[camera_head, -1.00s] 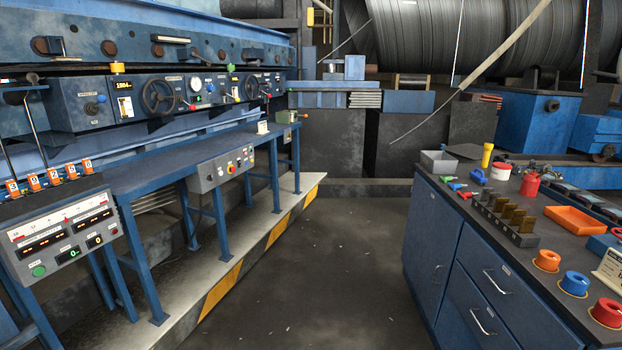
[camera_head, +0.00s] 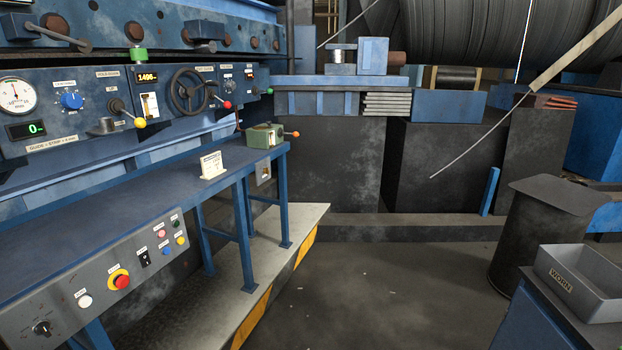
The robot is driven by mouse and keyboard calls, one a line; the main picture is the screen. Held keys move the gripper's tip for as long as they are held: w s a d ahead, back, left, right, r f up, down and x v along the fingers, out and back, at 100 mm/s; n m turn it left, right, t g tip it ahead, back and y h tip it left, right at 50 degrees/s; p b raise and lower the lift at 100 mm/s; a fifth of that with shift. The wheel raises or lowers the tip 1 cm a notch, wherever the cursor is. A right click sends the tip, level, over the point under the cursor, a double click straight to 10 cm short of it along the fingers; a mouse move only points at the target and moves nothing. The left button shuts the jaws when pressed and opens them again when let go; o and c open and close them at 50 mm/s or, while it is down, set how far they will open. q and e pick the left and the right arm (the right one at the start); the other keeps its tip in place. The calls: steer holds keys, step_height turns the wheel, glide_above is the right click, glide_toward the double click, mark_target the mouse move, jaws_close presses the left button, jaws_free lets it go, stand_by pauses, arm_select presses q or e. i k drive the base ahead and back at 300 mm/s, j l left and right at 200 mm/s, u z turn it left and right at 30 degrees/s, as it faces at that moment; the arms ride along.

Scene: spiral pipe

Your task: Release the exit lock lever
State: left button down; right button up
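No lever carries a label I can read as exit lock. On the blue control panel (camera_head: 60,150), a short lever with a yellow knob (camera_head: 139,122) sticks out left of the handwheel (camera_head: 190,90). A lever with a red knob (camera_head: 227,104) sits just right of the handwheel. A small green box (camera_head: 262,137) at the far end of the blue bench has a side handle with an orange knob (camera_head: 295,134). I cannot tell which one is the exit lock lever. Neither of my grippers is in view.
The blue bench (camera_head: 110,200) runs along the left, with a grey button box (camera_head: 100,285) on its front. A platform edge with yellow stripes (camera_head: 255,318) borders the clear floor (camera_head: 390,290). A grey bin (camera_head: 582,278) stands at lower right beside a dark drum (camera_head: 535,235).

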mark_target(227, 104)
steer(key=i, duration=2.4)
steer(key=i+u, duration=0.2)
steer(key=i, duration=0.2)
